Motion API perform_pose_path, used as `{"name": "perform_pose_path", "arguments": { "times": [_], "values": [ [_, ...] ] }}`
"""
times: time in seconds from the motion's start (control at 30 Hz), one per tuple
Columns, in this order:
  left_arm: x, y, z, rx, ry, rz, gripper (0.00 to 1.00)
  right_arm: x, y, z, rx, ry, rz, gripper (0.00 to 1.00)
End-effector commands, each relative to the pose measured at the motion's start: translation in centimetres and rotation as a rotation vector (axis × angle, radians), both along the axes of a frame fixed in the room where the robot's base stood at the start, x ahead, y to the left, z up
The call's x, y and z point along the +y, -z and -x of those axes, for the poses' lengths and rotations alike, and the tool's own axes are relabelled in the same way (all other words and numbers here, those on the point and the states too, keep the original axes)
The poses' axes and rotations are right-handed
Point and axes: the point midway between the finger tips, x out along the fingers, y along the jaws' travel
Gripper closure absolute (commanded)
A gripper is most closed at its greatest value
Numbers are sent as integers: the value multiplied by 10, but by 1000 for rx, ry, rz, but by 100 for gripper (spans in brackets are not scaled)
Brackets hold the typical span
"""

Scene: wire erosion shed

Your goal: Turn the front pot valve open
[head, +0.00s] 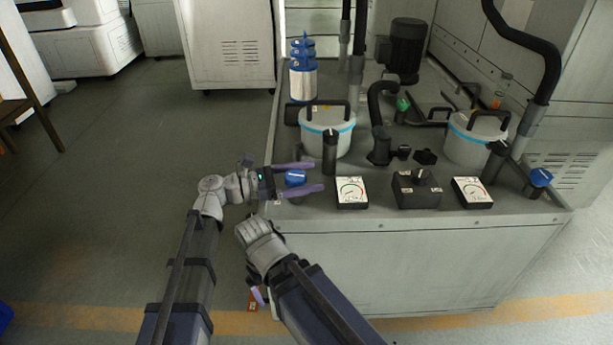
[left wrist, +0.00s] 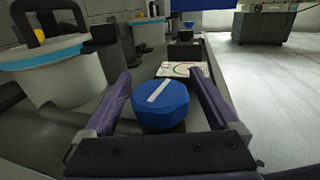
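A blue valve knob (head: 295,177) sits at the left front corner of the grey bench top, beside the left lidded pot (head: 326,136). In the left wrist view the knob (left wrist: 160,107) is large and has a white stripe lying diagonally across its top. My left gripper (head: 319,176) is open, with one purple finger on each side of the knob. Gaps show between the fingers and the knob. My right gripper (head: 258,297) hangs low in front of the bench; its fingers are partly hidden. A second blue valve knob (head: 541,177) is at the right front corner.
Two gauges (head: 351,192) (head: 472,191) flank a black switch box (head: 417,188) along the bench front. A right pot (head: 474,138), black pipes and a blue-and-white filter (head: 303,80) stand behind. Open floor (head: 120,200) lies left of the bench.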

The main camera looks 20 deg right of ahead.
Motion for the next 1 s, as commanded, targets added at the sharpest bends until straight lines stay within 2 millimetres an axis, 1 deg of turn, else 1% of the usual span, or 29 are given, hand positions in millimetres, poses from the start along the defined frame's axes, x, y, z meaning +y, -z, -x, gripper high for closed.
{"name": "perform_pose_path", "arguments": {
  "times": [0.03, 0.07, 0.73, 0.87, 1.0],
  "values": [
    [0, 0, 0, 0, 0, 0, 13, 0, 0, 0, 0, 0, 0, 6],
    [0, 0, 0, 0, 0, 0, 16, 0, 0, 0, 0, 0, 0, 6],
    [1, 0, 0, 0, 0, 0, 91, 0, 0, 0, 0, 0, 0, 6],
    [0, 0, 2, 0, -20, 0, 91, 0, 0, 0, 0, 0, 0, 6],
    [1, 0, 2, 0, -121, 0, 92, 0, 0, 0, 0, 0, 0, 6]
  ]
}}
